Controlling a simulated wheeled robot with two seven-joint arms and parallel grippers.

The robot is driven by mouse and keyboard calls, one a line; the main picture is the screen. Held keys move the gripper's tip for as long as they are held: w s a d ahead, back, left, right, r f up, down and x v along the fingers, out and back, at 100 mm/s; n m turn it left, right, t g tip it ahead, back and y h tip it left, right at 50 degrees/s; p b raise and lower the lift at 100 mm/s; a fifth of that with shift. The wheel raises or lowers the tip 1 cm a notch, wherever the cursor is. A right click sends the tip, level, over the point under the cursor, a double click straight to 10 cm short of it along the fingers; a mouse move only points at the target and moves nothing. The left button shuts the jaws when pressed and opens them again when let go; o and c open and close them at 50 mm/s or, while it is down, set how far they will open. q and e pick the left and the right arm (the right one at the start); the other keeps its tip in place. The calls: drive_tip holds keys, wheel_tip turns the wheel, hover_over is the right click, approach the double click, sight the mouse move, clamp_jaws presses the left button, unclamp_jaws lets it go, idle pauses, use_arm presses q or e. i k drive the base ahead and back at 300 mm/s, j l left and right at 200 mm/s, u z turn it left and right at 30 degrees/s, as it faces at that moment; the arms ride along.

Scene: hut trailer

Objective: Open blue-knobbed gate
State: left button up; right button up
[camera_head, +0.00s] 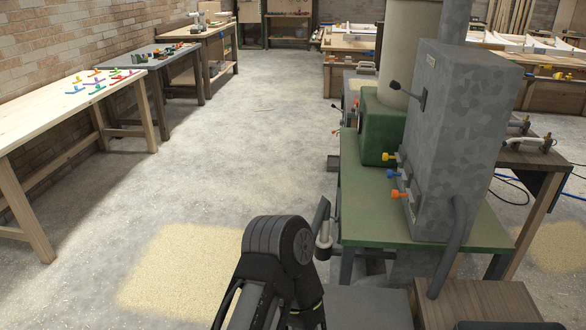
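The blue knob (393,173) sticks out to the left from the lower part of a tall grey machine housing (450,150). It sits between a yellow knob (388,156) above and an orange knob (398,193) below. The gate behind the blue knob is too small to tell open or shut. A dark arm link of mine (280,240) rises at the bottom centre, left of and well apart from the knobs. No gripper fingers can be made out in this view, and nothing touches the blue knob.
The housing stands on a green table (360,215) beside a green machine body (380,125). A dark lever (405,92) juts out above the knobs. Workbenches line the left wall, one with coloured pieces (100,80).

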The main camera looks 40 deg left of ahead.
sight(389, 173)
drive_tip(key=k+u, duration=0.1)
drive_tip(key=u, duration=0.4)
drive_tip(key=k+j, duration=0.15)
drive_tip(key=k, duration=0.2)
drive_tip(key=k+j, duration=0.2)
drive_tip(key=k, duration=0.8)
drive_tip(key=z, duration=3.15)
drive_tip(key=k+j, duration=0.35)
drive_tip(key=j, duration=0.2)
drive_tip(key=k+j, duration=0.3)
drive_tip(key=j, duration=0.2)
drive_tip(key=k+j, duration=0.35)
drive_tip(key=j, duration=0.2)
drive_tip(key=k+j, duration=0.3)
drive_tip(key=j, duration=0.2)
drive_tip(key=k+j, duration=0.35)
drive_tip(key=j, duration=0.2)
drive_tip(key=k+j, duration=0.3)
drive_tip(key=j, duration=0.25)
drive_tip(key=k+j, duration=0.35)
drive_tip(key=j, duration=0.15)
drive_tip(key=k+j, duration=0.35)
drive_tip(key=j, duration=0.2)
